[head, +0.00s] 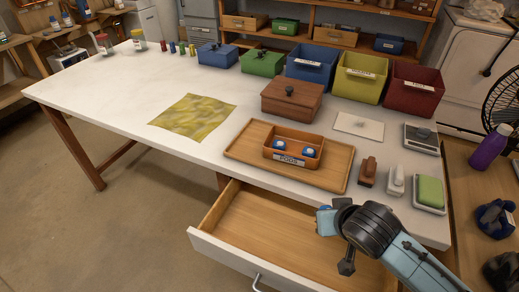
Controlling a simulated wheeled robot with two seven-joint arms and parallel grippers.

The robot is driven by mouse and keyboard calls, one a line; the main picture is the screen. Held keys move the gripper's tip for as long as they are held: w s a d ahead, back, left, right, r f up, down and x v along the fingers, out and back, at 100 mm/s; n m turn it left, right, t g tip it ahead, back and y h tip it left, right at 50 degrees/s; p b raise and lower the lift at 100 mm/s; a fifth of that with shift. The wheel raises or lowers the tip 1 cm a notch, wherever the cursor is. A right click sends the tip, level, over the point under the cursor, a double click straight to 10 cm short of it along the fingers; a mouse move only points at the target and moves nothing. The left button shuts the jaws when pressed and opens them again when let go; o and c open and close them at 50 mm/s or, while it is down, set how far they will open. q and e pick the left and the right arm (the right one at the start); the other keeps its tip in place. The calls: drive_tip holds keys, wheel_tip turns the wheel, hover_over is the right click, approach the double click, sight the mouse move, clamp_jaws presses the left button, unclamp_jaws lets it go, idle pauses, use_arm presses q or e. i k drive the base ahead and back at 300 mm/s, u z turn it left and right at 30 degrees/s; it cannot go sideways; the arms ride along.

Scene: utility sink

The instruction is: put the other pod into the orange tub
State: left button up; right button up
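The orange tub (292,163), labelled PODS, stands on a wooden tray on the white table. Two blue-and-white pods sit inside it, a left pod (280,145) and a right pod (308,151). My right gripper (333,238) hangs over the open drawer, in front of the tray and apart from the tub. A small patch of blue shows at its far side; I cannot tell whether that is a pod or part of the gripper. The fingers are partly hidden by the wrist, so their opening is unclear. My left gripper is out of view.
The wooden tray (247,152) lies above the pulled-out drawer (255,232), whose visible floor is bare. A lidded wooden box (290,103) stands behind the tray. Brushes and a green sponge (430,190) are at right. Coloured bins line the back; a yellow cloth (194,116) lies left.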

sight(293, 152)
drive_tip(key=u, duration=1.5)
drive_tip(key=i, duration=2.1)
drive_tip(key=z, duration=3.1)
drive_tip(key=i, duration=0.5)
drive_tip(key=z, duration=0.05)
